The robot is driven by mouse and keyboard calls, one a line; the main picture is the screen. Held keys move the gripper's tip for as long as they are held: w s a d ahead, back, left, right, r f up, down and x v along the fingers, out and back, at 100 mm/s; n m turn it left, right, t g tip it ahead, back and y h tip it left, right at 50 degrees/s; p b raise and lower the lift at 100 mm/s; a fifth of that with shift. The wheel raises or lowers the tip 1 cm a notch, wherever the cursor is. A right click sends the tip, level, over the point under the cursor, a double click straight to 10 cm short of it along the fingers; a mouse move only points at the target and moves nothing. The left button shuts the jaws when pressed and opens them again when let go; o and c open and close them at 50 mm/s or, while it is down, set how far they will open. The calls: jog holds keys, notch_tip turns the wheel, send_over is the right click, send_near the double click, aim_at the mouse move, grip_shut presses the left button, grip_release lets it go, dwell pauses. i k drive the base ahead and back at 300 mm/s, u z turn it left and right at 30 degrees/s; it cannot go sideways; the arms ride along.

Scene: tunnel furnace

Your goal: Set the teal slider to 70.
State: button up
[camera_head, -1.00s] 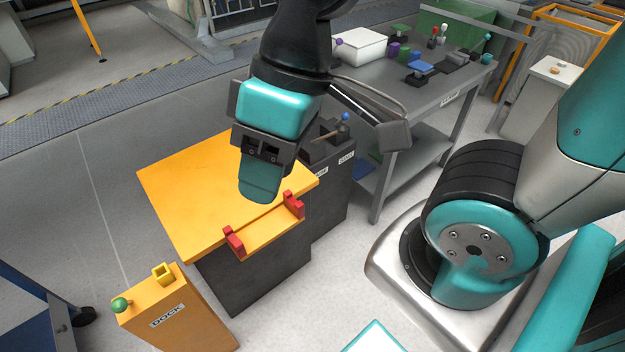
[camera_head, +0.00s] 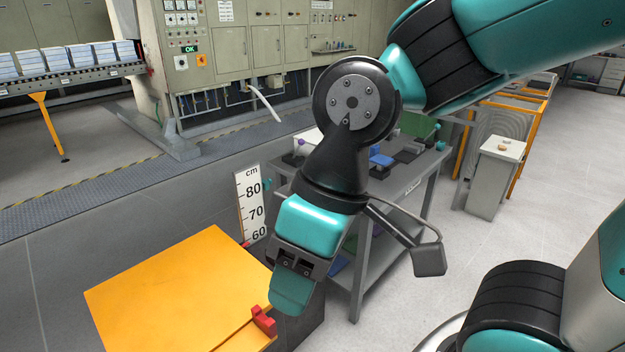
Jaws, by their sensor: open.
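A small teal piece (camera_head: 267,184) shows at the board's right edge, about level with the 80. It may be the teal slider, but it is too small to be sure. The board's lower end is hidden. My gripper (camera_head: 291,296) points down in front of the board, near the orange table's right edge and apart from the teal piece. No held object is visible in it.
The orange table (camera_head: 180,290) lies below left, with a red bracket (camera_head: 264,321) at its right edge. A grey workbench (camera_head: 412,190) with several small items stands behind my arm. A conveyor (camera_head: 75,77) and control cabinets (camera_head: 262,30) line the back.

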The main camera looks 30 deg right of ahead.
aim_at(266, 184)
jog(key=z, duration=2.2)
jog(key=i, duration=3.2)
jog(key=u, duration=3.55)
jog(key=i, duration=0.5)
jog(key=u, duration=0.1)
